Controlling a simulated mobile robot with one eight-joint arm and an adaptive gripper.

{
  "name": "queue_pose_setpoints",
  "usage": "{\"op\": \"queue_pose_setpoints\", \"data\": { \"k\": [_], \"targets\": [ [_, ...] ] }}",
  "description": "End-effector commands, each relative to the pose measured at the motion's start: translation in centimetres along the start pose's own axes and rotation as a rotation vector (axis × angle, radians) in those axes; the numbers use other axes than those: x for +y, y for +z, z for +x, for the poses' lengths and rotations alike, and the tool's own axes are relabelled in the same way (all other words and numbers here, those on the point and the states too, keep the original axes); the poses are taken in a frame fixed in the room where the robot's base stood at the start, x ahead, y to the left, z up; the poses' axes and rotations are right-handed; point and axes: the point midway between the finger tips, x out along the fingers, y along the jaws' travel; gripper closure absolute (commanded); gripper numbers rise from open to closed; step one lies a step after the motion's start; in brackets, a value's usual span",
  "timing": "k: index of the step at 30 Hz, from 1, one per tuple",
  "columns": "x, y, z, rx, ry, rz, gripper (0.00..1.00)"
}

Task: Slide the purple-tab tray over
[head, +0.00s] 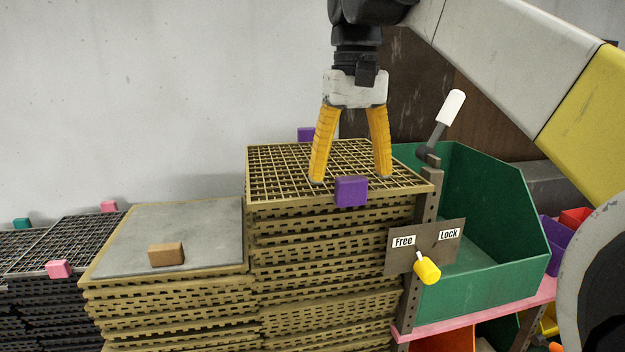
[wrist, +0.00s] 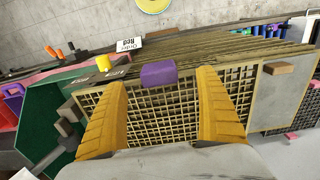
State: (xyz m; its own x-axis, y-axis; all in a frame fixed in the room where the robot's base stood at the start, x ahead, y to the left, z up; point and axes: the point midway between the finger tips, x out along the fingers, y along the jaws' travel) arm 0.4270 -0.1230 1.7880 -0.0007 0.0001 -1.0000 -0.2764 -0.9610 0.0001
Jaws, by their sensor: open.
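The purple-tab tray (head: 275,160) is a tan open-grid tray on top of a tall tray stack in the head view. Its front purple tab (head: 351,191) sticks up at the near edge, and a back purple tab (head: 306,134) shows at the far edge. My gripper (head: 350,179) is open and points down over the right part of the grid. In the wrist view the two yellow fingers (wrist: 163,125) stand apart over the grid, with the front purple tab (wrist: 158,74) between and beyond them. Nothing is held. Whether the fingertips touch the grid is unclear.
A lower stack left has a grey-topped tray (head: 180,225) with a brown tab (head: 166,254). Farther left is a dark grid tray (head: 70,240) with pink tabs. Right stand a Free/Lock plate (head: 405,262) with yellow knob, a white-handled lever (head: 450,108) and a green bin (head: 500,220).

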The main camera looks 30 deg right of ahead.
Motion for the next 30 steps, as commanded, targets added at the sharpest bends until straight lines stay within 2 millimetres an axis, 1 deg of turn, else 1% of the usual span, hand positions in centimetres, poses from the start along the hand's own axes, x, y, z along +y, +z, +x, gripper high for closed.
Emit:
{"op": "queue_pose_setpoints", "data": {
  "k": [3, 6, 10, 16, 17, 18, 20, 21, 23, 26, 30],
  "targets": [
    [0.0, 0.0, 1.5, 0.0, 0.0, 0.0, 0.17],
    [0.0, 0.0, 2.3, 0.0, 0.0, 0.0, 0.17],
    [0.0, 0.0, 2.7, 0.0, 0.0, 0.0, 0.17],
    [0.0, 0.0, 2.7, 0.0, 0.0, 0.0, 0.17],
    [0.0, 0.0, 2.7, 0.0, 0.0, 0.0, 0.22],
    [0.0, 0.0, 2.7, 0.0, 0.0, 0.0, 0.35],
    [0.0, 0.0, 2.7, 0.0, 0.0, 0.0, 0.53],
    [0.0, 0.0, 2.7, 0.0, 0.0, 0.0, 0.65],
    [0.0, 0.0, 2.7, 0.0, 0.0, 0.0, 0.84],
    [0.0, -0.1, 2.7, 0.0, 0.0, 0.0, 0.85],
    [0.0, -0.7, 2.6, 0.0, 0.0, 0.0, 0.85]
  ]
}}
